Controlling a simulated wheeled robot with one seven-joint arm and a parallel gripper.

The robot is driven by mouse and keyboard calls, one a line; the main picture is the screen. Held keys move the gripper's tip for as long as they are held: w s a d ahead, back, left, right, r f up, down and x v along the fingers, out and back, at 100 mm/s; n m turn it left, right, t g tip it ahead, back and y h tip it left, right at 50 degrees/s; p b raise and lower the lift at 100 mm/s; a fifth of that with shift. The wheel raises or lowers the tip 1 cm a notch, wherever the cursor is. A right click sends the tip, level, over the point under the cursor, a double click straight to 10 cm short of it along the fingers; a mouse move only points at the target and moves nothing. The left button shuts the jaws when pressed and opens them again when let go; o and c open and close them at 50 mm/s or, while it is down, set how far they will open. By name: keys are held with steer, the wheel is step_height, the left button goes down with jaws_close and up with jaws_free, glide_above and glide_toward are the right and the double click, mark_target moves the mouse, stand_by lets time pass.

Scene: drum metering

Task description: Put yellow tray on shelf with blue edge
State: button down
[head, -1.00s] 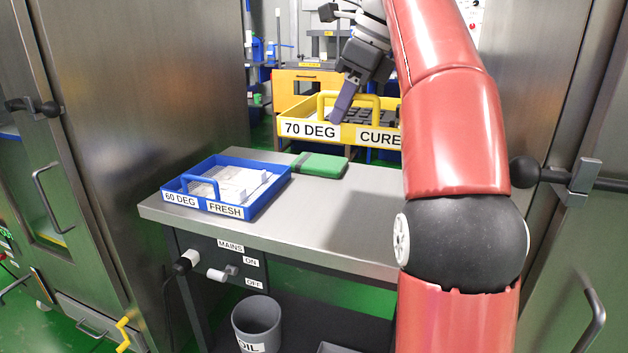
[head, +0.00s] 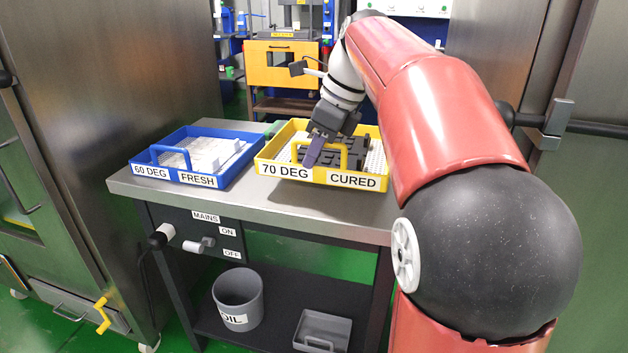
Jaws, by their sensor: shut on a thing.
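The yellow tray (head: 281,184), labelled 70 DEG and CURED, is at the right part of the steel bench top, with dark parts inside on a white perforated base. My gripper (head: 312,158) is shut on its yellow handle at the near left. The tray looks level and on or just above the bench; I cannot tell whether it touches. No shelf edge that is clearly blue and meant for the tray can be made out; blue shelving shows small at the back.
A blue tray (head: 166,173), labelled 60 DEG and FRESH, stands close left of the yellow one. The bench (head: 237,202) has bare steel in front. Below are a grey bucket (head: 238,300) and a grey bin (head: 322,332). Steel cabinets flank both sides. A yellow-fronted unit (head: 283,66) stands behind.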

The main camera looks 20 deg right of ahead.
mark_target(312, 180)
steer(key=shift+f+b, duration=0.45)
steer(key=shift+f, duration=2)
steer(key=c, duration=1.5)
jaws_free()
steer(key=p+v, duration=0.2)
steer(key=v, duration=0.9)
steer(key=shift+r+p, duration=0.25)
steer(key=shift+p, duration=0.05)
steer(key=shift+s+d+r, duration=0.1)
steer(key=shift+d+r, duration=0.05)
steer(key=shift+r, duration=0.15)
